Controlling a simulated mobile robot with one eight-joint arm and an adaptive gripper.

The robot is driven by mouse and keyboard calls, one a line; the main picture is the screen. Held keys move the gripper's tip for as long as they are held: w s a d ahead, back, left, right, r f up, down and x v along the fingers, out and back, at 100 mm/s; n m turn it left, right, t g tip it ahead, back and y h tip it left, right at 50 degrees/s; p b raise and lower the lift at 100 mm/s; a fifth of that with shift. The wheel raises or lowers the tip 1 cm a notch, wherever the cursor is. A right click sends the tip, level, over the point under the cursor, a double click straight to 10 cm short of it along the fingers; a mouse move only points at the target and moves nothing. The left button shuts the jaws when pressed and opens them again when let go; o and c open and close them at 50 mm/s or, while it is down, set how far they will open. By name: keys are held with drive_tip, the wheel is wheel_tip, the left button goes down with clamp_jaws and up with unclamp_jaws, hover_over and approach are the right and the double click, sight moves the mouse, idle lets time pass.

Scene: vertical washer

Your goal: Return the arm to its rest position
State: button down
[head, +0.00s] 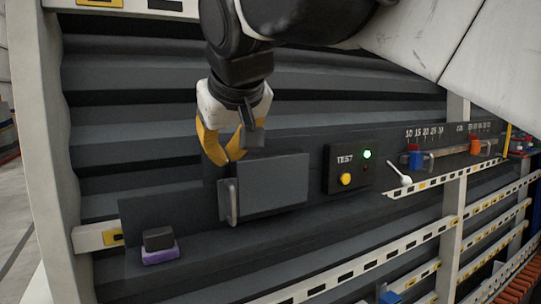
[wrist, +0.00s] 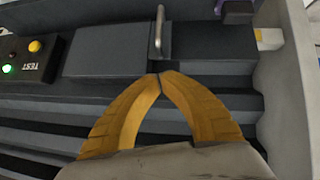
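My gripper (head: 230,158) hangs from my arm in the upper middle of the head view, in front of the dark ribbed wall. Its yellow fingers are curved inward, and in the wrist view the fingertips (wrist: 161,75) meet with nothing seen between them. In the head view it appears just above a grey door (head: 273,186) with a metal handle (head: 229,203) on its left side. In the wrist view the handle (wrist: 158,38) lies just beyond the fingertips, apart from them.
A panel marked TEST (head: 352,167) has a yellow button (head: 346,179) and a lit green light (head: 367,154). A dark block on a purple base (head: 159,247) is at lower left. A white lever (head: 399,174) and a bar with blue and orange clips (head: 448,152) are at right. A pale post (head: 45,150) stands at left.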

drive_tip(key=p+v, duration=0.4)
drive_tip(key=v, duration=0.5)
drive_tip(key=s+d+f+m+h+b, duration=0.1)
drive_tip(key=d+f+b, duration=0.8)
drive_tip(key=f, duration=1.8)
drive_tip(key=s+d+f+m+g+h+b, duration=0.1)
drive_tip(key=s+d+f+m+b, duration=0.2)
drive_tip(key=d+f+b, duration=0.6)
drive_tip(key=s+d+f+m+h+b, duration=0.1)
drive_tip(key=s+d+f+m+b, duration=0.2)
drive_tip(key=d+f+b, duration=0.6)
wheel_tip(320, 180, down, 36)
drive_tip(key=b, duration=1.5)
drive_tip(key=shift+s+r, duration=0.2)
drive_tip(key=shift+s, duration=0.1)
